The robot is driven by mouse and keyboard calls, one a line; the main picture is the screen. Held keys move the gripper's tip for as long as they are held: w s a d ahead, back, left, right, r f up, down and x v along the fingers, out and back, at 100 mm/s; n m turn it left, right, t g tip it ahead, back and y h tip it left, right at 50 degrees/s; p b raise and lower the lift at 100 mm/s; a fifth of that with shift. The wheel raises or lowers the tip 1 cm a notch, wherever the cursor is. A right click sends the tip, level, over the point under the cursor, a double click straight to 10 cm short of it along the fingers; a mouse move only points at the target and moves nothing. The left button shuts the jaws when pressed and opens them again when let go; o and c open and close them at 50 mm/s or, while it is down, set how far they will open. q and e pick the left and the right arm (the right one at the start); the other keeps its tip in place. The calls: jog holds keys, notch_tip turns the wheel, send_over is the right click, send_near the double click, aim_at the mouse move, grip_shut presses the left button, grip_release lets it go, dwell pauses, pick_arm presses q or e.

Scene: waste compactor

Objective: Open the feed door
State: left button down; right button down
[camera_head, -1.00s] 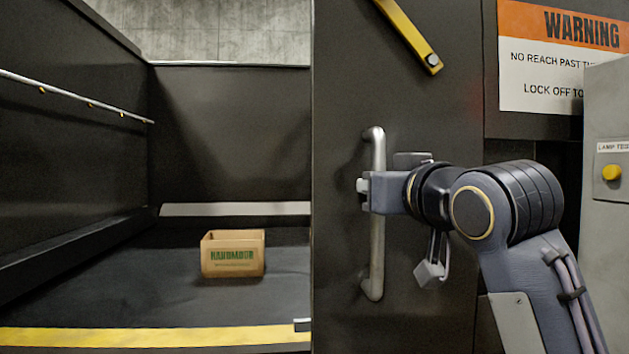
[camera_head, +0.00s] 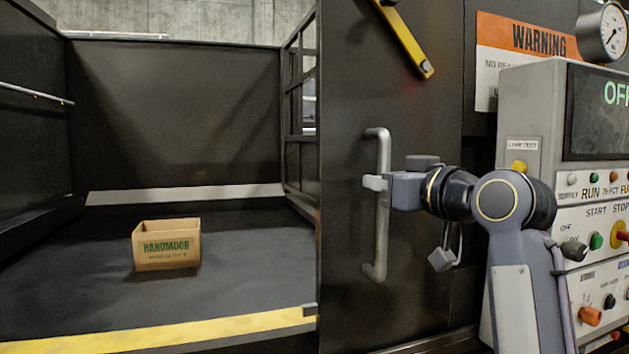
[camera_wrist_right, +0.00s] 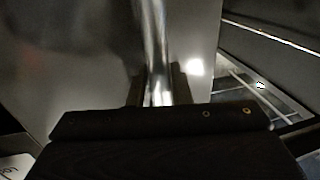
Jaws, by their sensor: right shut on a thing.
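The feed door (camera_head: 350,250) is a dark panel right of centre in the head view. Its left edge borders an opening into the feed bay. A vertical metal bar handle (camera_head: 382,235) is fixed to the door. My right gripper (camera_head: 375,182) is shut on the handle, around its middle. In the right wrist view the shiny handle bar (camera_wrist_right: 154,50) runs down between the fingers (camera_wrist_right: 158,90). A yellow bar (camera_head: 405,40) is fixed near the door's top. My left gripper is not in view.
A cardboard box (camera_head: 167,247) sits on the dark bay floor behind a yellow edge strip (camera_head: 200,328). A control panel (camera_head: 535,95) with buttons, a screen and a gauge (camera_head: 603,32) stands at the right, close behind my right arm. A warning sign (camera_head: 520,45) hangs above.

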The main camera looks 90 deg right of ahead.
jog(key=c, duration=1.4)
grip_release()
jog(key=shift+w, duration=0.1)
jog(key=b+v, duration=0.1)
jog(key=v, duration=0.6)
jog(key=shift+s+a, duration=0.25)
jog(key=shift+a, duration=0.1)
